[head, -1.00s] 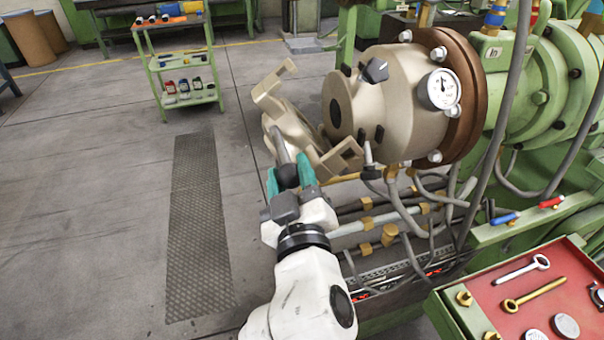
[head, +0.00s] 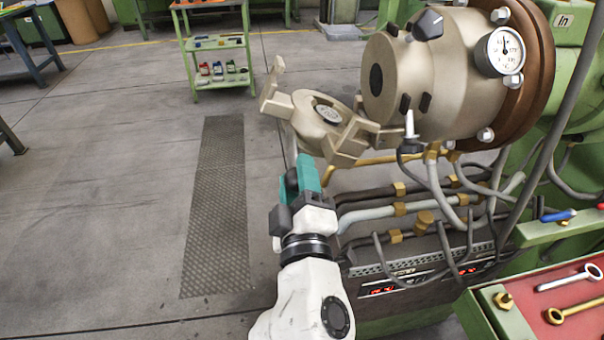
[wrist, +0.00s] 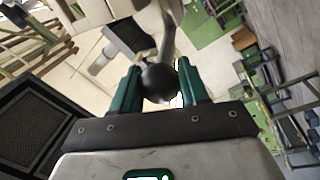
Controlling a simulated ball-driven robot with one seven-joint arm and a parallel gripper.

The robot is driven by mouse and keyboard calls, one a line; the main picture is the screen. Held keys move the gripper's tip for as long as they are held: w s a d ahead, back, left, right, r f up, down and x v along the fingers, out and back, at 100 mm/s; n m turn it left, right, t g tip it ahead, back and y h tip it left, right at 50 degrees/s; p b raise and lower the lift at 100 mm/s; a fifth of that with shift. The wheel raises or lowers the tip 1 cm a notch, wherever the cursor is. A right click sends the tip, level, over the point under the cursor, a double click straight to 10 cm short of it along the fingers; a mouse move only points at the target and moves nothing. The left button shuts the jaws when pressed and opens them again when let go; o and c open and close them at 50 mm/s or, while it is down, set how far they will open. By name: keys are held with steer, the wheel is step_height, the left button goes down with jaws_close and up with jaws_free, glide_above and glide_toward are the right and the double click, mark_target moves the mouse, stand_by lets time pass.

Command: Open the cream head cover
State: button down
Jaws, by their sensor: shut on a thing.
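The cream head cover (head: 318,122) is swung out to the left of the cream extruder head (head: 400,75), with a wide gap between their faces. The cover has bracket-like arms at its upper left and lower right. My gripper (head: 305,172) is below the cover in the head view, its teal fingers seen from the side. In the wrist view, my gripper (wrist: 160,90) is shut on the dark ball knob (wrist: 159,83) of a grey handle (wrist: 167,40). In the head view the knob is mostly hidden by the fingers.
Hoses and pipes with brass fittings (head: 425,220) run below the head, right of my arm. A pressure gauge (head: 505,52) sits on the head. A red tool tray (head: 570,305) is at lower right. Open floor (head: 120,180) lies to the left.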

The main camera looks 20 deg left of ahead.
step_height(320, 180, down, 7)
steer(key=n+y+b, duration=0.1)
steer(key=n+b, duration=0.2)
steer(key=n, duration=0.2)
steer(key=shift+w+d+b, duration=0.15)
steer(key=shift+b, duration=0.2)
stand_by(0.3)
steer(key=c, duration=0.6)
jaws_free()
steer(key=shift+g, duration=0.3)
steer(key=v, duration=1.1)
steer(key=shift+w+f, duration=0.1)
